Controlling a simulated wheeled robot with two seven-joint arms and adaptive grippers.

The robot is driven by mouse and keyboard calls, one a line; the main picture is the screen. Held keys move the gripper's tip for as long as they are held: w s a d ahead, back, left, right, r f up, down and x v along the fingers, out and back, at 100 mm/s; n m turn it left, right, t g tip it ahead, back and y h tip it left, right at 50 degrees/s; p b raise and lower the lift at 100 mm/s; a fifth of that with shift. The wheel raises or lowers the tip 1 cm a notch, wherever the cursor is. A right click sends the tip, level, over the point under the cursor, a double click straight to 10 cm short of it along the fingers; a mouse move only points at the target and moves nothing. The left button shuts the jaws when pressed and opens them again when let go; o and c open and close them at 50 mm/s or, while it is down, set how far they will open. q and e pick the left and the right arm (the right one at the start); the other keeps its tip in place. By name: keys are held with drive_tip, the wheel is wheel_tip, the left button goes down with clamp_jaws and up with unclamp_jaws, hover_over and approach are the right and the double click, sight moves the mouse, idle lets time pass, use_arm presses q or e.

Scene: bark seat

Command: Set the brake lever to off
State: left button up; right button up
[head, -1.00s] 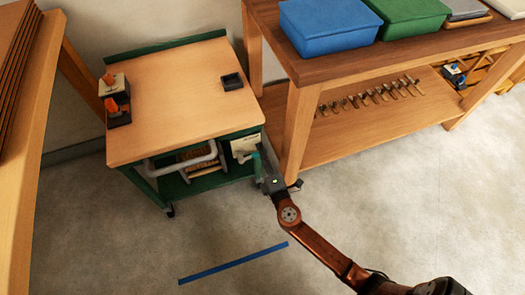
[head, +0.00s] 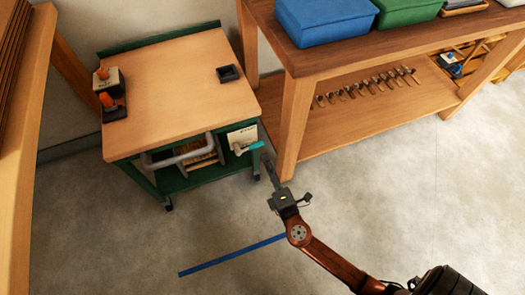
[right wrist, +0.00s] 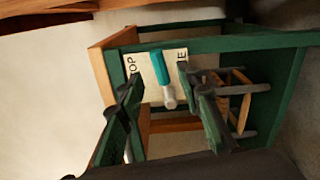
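The brake lever (head: 250,146) has a teal handle and a pale shaft. It sits at a cream label plate (head: 242,134) on the near right side of the green cart, and its handle points right in the head view. In the right wrist view the lever (right wrist: 160,69) crosses the plate (right wrist: 139,66), whose partly hidden letters read "OP" and "E". My right gripper (head: 268,163) is just right of the lever in the head view. In the right wrist view its fingers (right wrist: 158,85) are spread, with the lever showing beyond the gap, apparently ungripped. My left gripper is not in view.
The green cart (head: 180,90) has a wooden top with a small dark tray (head: 229,73) and orange-knobbed blocks. A wooden workbench (head: 292,125) stands close on its right. A blue tape strip (head: 230,257) lies on the open floor in front.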

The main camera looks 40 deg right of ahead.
drive_tip(key=shift+v, duration=1.55)
